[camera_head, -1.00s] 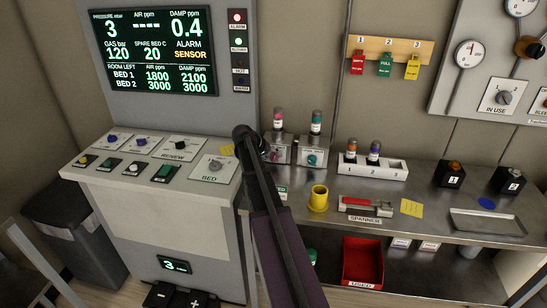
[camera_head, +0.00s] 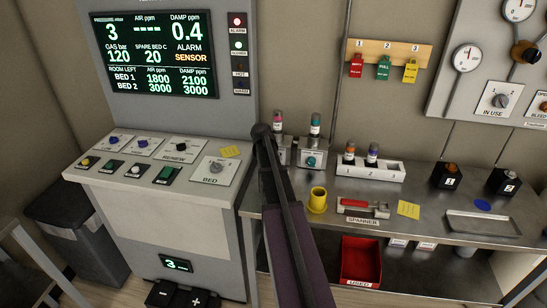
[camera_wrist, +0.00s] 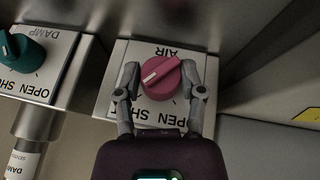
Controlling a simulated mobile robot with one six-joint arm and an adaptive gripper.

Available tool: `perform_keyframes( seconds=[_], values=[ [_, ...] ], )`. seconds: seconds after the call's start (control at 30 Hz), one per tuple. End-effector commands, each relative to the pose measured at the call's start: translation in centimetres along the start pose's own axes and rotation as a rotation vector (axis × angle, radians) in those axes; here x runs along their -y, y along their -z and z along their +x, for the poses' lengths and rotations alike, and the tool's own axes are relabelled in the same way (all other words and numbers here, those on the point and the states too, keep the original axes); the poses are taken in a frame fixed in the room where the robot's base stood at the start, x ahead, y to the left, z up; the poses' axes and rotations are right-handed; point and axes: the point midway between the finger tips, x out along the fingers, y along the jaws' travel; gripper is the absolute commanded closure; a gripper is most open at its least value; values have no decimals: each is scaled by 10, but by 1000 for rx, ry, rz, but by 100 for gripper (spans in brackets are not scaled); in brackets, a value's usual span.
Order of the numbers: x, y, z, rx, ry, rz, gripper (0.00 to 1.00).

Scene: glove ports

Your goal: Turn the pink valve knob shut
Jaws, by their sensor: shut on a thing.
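The pink valve knob (camera_wrist: 165,84) is round with a white pointer bar, on a white plate (camera_wrist: 125,83) marked AIR, with OPEN and the start of SHUT upside down in the wrist view. My gripper (camera_wrist: 161,76) has one finger on each side of the knob and is shut on it. The pointer lies aslant, its lower end toward the left finger. In the head view my arm covers the knob and my fingers. A bottle with a pink band (camera_head: 278,122) stands above the valve block there.
A teal knob (camera_wrist: 22,52) on a DAMP plate sits close on the left in the wrist view. A console (camera_head: 160,225) is at left.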

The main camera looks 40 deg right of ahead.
Motion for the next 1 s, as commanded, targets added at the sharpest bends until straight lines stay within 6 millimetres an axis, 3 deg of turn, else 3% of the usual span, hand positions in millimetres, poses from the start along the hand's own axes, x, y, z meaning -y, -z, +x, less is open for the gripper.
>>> perform_keyframes(
  seconds=[0.6, 0.63, 0.7, 0.73, 1.0],
  values=[
    [-1, 0, 0, -4, 62, 29, 96],
    [-1, 0, 0, -4, 62, 29, 40],
    [-1, 0, 0, -4, 62, 29, 19],
    [-1, 0, 0, -4, 62, 29, 15],
    [-1, 0, 0, -4, 62, 30, 15]
  ],
)
